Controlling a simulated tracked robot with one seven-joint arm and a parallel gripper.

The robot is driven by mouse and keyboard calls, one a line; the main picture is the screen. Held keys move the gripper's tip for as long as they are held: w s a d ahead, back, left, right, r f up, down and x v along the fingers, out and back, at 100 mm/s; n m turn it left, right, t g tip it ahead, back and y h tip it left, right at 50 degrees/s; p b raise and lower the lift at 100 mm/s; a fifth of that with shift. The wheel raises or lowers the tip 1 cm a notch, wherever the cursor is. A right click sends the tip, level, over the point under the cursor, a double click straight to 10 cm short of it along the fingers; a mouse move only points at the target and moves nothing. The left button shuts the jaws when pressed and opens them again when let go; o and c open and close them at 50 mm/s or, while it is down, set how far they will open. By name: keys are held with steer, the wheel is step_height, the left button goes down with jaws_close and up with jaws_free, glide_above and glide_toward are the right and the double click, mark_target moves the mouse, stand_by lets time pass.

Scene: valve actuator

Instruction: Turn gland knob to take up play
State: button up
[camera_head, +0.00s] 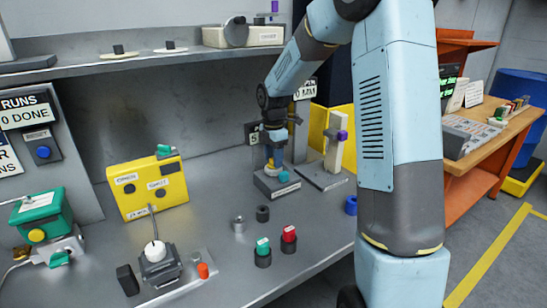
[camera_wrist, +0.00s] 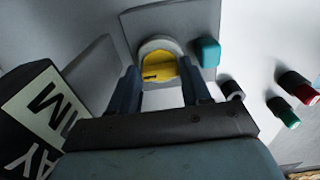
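A round yellow knob face with a black mark (camera_wrist: 158,68) shows in the wrist view, set in a pale rounded collar; I take it to be the gland knob. My gripper (camera_wrist: 160,80) has two dark fingers apart, one on each side of the yellow face, with a small gap showing. Whether they touch it I cannot tell. In the head view my gripper (camera_head: 273,158) points down over a grey labelled block (camera_head: 276,188), largely hiding the knob. A teal part (camera_head: 283,176) sits on this block, right of my gripper; it also shows in the wrist view (camera_wrist: 208,52).
A stand with a purple top (camera_head: 336,150) is close on the right. Black and grey rings (camera_head: 263,213), green (camera_head: 263,250) and red (camera_head: 289,238) capped parts lie in front. A yellow panel (camera_head: 147,188) stands left. A shelf (camera_head: 130,60) runs above the bench.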

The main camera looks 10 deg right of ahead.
steer(key=c, duration=0.6)
steer(key=shift+m, duration=0.3)
steer(key=m, duration=0.6)
steer(key=shift+a, duration=0.1)
steer(key=m, duration=0.6)
steer(key=shift+r+m, duration=0.1)
steer(key=shift+m, duration=0.2)
steer(key=m, duration=0.3)
steer(key=shift+w+m, duration=0.1)
steer(key=shift+m, duration=0.2)
steer(key=m, duration=0.3)
steer(key=shift+m, duration=0.3)
steer(key=m, duration=0.6)
steer(key=shift+m, duration=0.4)
